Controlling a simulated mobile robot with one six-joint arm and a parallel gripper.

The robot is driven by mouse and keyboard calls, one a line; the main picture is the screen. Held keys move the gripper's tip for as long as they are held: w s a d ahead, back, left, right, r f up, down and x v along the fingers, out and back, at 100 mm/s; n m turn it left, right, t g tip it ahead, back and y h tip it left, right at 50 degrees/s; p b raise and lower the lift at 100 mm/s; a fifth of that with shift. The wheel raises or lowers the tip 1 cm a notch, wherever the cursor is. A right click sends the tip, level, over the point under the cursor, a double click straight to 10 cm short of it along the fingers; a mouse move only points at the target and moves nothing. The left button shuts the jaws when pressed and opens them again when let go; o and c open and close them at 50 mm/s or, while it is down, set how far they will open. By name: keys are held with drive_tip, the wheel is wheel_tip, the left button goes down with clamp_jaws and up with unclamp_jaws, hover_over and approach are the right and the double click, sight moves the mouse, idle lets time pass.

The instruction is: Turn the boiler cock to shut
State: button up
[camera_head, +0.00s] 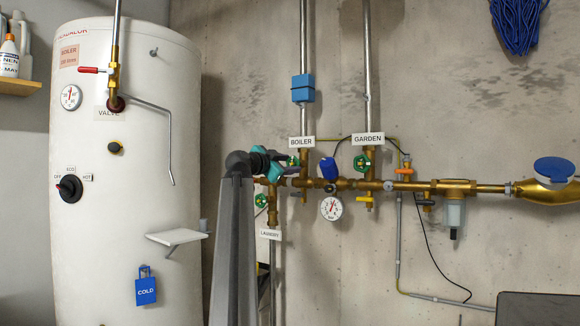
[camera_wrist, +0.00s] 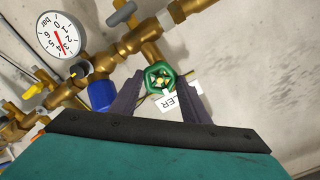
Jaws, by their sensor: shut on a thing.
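The boiler cock is a green handwheel (camera_wrist: 160,77) on a brass valve body, beside the white BOILER label (camera_head: 301,142). In the head view the wheel (camera_head: 293,161) is partly hidden by my gripper (camera_head: 283,168). In the wrist view the two dark fingers of my gripper (camera_wrist: 160,86) stand on either side of the wheel and are shut on it. The label (camera_wrist: 183,97) lies just behind the wheel, with only its end readable. The frames do not show how far the cock is turned.
Green wheels for garden (camera_head: 361,162) and laundry (camera_head: 261,201) are close by. A blue cap (camera_head: 328,168) and pressure gauge (camera_head: 331,208) sit just right of the boiler branch. The white tank (camera_head: 130,220) stands left, with a small shelf (camera_head: 177,237) sticking out.

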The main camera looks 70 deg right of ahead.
drive_tip(key=shift+w+f+m+b, duration=0.1)
drive_tip(key=shift+m+b, duration=0.4)
drive_tip(key=shift+b, duration=0.3)
drive_tip(key=shift+m+b, duration=1.7)
drive_tip(key=shift+b, duration=0.25)
drive_tip(key=shift+m, duration=0.5)
drive_tip(key=shift+a+f+m, duration=0.1)
drive_tip(key=shift+f+m, duration=0.1)
drive_tip(key=shift+m, duration=1.7)
drive_tip(key=shift+m, duration=2.3)
